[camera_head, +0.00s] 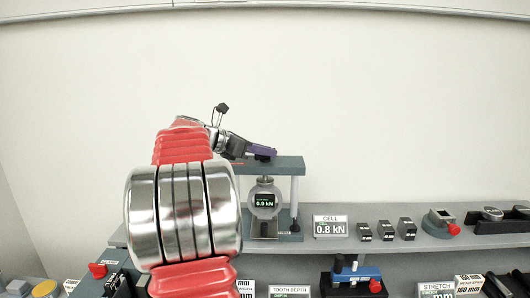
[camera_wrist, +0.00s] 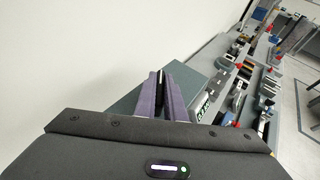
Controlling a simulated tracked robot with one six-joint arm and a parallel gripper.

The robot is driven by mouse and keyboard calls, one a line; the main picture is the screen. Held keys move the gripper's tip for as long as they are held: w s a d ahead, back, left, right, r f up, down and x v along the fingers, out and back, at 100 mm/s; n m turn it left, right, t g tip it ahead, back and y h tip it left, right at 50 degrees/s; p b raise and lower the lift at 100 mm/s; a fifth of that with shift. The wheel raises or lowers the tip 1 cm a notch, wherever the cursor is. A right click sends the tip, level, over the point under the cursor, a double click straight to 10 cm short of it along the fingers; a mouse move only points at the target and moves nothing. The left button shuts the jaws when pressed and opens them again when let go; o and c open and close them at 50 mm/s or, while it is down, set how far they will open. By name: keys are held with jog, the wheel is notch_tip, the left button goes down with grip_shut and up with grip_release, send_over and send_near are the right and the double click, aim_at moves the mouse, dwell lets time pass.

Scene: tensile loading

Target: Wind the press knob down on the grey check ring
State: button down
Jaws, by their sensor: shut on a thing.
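The press stands on the grey shelf, with a teal top beam (camera_head: 288,164) and a pale post (camera_head: 294,192). The grey check ring (camera_head: 254,209) sits under the beam, around a small dark display (camera_head: 264,200) that seems to read 0.9 kN. My gripper (camera_head: 265,152) is above the beam, its purple fingers shut on the dark press knob (camera_head: 262,158). In the wrist view the purple fingers (camera_wrist: 163,92) are close together with a dark strip between them over the teal beam (camera_wrist: 128,104). Most of the knob is hidden by the fingers.
Several small dark blocks (camera_head: 386,230) and a grey fixture with a red knob (camera_head: 440,223) follow along the shelf. A blue-topped device (camera_head: 355,274) stands lower in front. The wall behind is bare.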

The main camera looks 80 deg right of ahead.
jog(key=shift+m+g+y, duration=0.4)
jog(key=shift+m+y, duration=0.1)
jog(key=shift+m+g+y, duration=0.9)
jog(key=shift+m+y, duration=0.4)
jog(key=shift+m, duration=0.1)
jog(key=shift+m+g+y, duration=0.6)
jog(key=shift+m+y, duration=0.6)
jog(key=shift+y, duration=0.1)
jog(key=shift+s+m+y, duration=0.1)
jog(key=shift+m+y, duration=0.8)
jog(key=shift+y, duration=0.2)
